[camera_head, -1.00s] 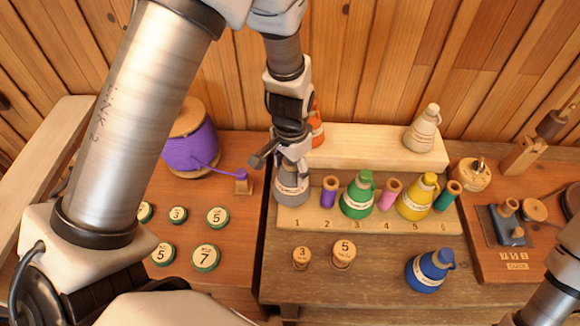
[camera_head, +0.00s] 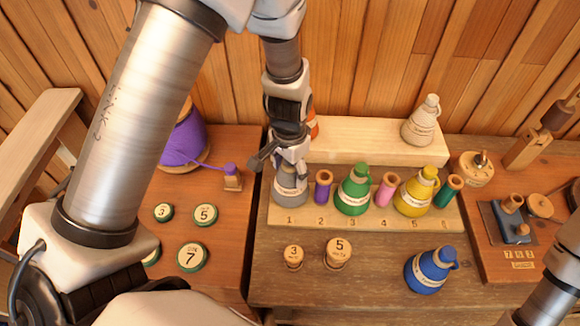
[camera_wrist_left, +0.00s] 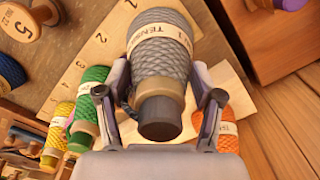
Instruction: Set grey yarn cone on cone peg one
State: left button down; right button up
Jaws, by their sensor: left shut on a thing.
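The grey yarn cone (camera_head: 290,190) stands upright at the place marked 1, at the left end of the numbered peg board (camera_head: 333,216). The peg under it is hidden by the cone. My left gripper (camera_head: 290,158) points down over the cone's top. In the left wrist view the fingers (camera_wrist_left: 160,108) are on either side of the neck of the grey cone (camera_wrist_left: 163,50), shut on it. A paper band goes round the cone. My right gripper is not in view; only part of that arm shows at the lower right.
On the board are a purple spool (camera_head: 323,186), a green cone (camera_head: 352,191), a pink spool (camera_head: 386,190), a yellow cone (camera_head: 415,194) and a teal spool (camera_head: 447,191). Behind are a cream cone (camera_head: 421,122) and an orange one (camera_head: 312,124). A blue cone (camera_head: 429,270) stands in front.

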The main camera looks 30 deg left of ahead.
pick_arm(q)
jog(key=shift+f+b, duration=0.6)
jog(key=shift+f, duration=0.35)
dwell(0.9)
jog(key=shift+f, duration=0.55)
jog(key=shift+c, duration=2.2)
grip_release()
jog(key=shift+r, duration=0.1)
